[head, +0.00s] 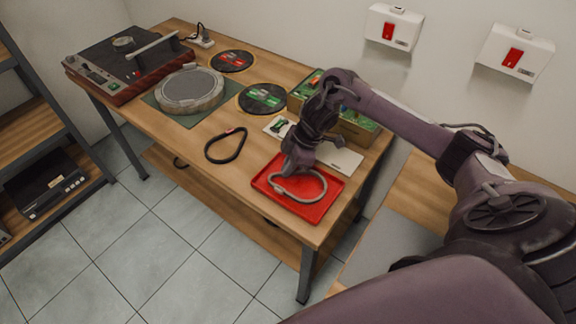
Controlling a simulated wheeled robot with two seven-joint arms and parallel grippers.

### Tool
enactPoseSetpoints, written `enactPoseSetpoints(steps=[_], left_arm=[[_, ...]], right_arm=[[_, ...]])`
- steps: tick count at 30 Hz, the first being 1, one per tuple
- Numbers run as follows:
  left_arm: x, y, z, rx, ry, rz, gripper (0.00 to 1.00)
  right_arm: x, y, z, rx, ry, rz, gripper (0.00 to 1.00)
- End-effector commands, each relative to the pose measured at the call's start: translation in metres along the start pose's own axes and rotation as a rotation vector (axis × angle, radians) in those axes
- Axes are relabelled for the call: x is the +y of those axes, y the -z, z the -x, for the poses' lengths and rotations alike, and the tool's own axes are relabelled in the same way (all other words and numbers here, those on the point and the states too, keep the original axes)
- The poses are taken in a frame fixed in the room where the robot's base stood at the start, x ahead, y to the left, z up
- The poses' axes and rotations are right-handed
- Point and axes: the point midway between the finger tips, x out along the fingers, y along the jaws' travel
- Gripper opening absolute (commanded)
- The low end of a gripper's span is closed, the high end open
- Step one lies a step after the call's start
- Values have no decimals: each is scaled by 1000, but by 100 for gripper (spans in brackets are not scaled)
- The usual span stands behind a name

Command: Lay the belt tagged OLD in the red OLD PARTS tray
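The red tray (315,210) lies near the front right of the wooden table. A grey belt loop (308,199) lies in it, touching or close to its floor. My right gripper (284,172) points down over the tray's left side, at the left end of the grey belt. Its fingers are too small and dark to tell if they close on the belt. A black belt (225,149) with a small red mark lies on the bare table, left of the tray. I cannot read a tag on either belt. My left gripper is out of view.
A turntable base (122,62) stands at the far left, beside a grey platter (190,90) on a green mat. Two dark records (263,98) lie behind. A green-sided box (355,127) and a pale card (340,158) sit close behind the tray. The front left table top is clear.

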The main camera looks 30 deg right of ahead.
Motion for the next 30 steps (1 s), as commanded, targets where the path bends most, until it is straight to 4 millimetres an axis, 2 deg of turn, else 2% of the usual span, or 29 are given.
enactPoseSetpoints(steps=[5, 6, 10, 20, 25, 30], left_arm=[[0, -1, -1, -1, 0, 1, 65], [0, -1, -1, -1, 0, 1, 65], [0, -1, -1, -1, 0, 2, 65], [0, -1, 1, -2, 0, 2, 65], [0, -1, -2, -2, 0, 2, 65], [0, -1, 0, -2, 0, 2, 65]], right_arm=[[0, -1, -3, 0, 1, 0, 0], [0, -1, -2, 0, 0, 0, 10], [0, -1, -2, 0, 0, 0, 27], [0, 1, 2, 0, -1, 0, 27], [2, 0, 24, 0, -5, 2, 27], [2, 0, 63, -2, -6, 2, 27]])
